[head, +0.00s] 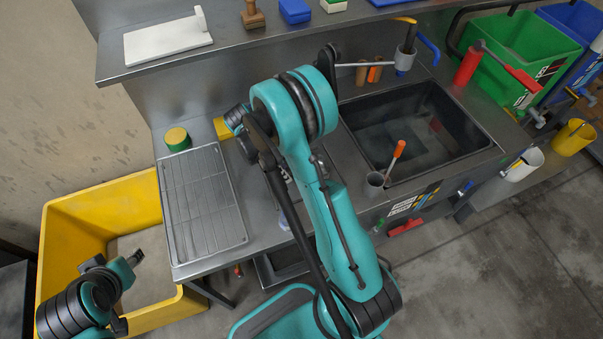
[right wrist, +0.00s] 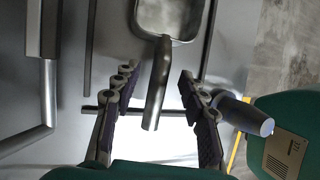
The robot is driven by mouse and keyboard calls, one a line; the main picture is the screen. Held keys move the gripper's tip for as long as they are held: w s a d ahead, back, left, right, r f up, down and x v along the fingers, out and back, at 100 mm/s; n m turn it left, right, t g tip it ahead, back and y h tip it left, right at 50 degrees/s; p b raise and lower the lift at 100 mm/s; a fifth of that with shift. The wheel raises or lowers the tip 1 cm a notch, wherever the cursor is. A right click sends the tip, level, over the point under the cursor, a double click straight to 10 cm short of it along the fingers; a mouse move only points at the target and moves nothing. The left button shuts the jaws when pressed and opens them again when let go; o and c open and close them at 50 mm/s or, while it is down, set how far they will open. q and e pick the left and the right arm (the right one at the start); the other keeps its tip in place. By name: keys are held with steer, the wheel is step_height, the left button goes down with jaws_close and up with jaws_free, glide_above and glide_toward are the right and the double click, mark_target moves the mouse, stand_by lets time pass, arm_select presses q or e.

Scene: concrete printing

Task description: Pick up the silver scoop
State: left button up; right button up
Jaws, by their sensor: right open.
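The silver scoop (right wrist: 168,20) shows in the right wrist view, its pan at the top edge and its handle (right wrist: 157,90) pointing down toward me. My right gripper (right wrist: 158,82) is open, with one finger on each side of the handle and a gap on both sides. In the head view my right arm's teal links cover the middle of the counter, and I cannot make out the scoop there. My left gripper (head: 135,258) is at the lower left, above the yellow bin; its jaws are too small and dark to read.
A steel counter has a ridged drainboard (head: 205,205) at left and a dark sink (head: 420,130) at right. A cup with an orange-handled tool (head: 397,155) stands at the sink's near edge. A green-and-yellow round container (head: 177,139) sits behind the drainboard. A yellow bin (head: 60,225) stands at left.

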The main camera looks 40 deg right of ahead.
steer(key=shift+x, duration=1.1)
steer(key=shift+c, duration=0.4)
jaws_close()
steer(key=shift+r, duration=0.1)
steer(key=shift+r, duration=0.45)
steer(key=r, duration=0.1)
steer(key=r+p, duration=0.1)
steer(key=r, duration=0.2)
steer(key=shift+s+a, duration=0.25)
steer(key=shift+s, duration=0.1)
steer(key=s+a+r+p, duration=0.2)
steer(key=s+a+r, duration=0.3)
steer(key=s, duration=0.4)
steer(key=shift+a+r+p, duration=0.25)
steer(key=shift+r+p, duration=0.1)
steer(key=shift+r, duration=0.15)
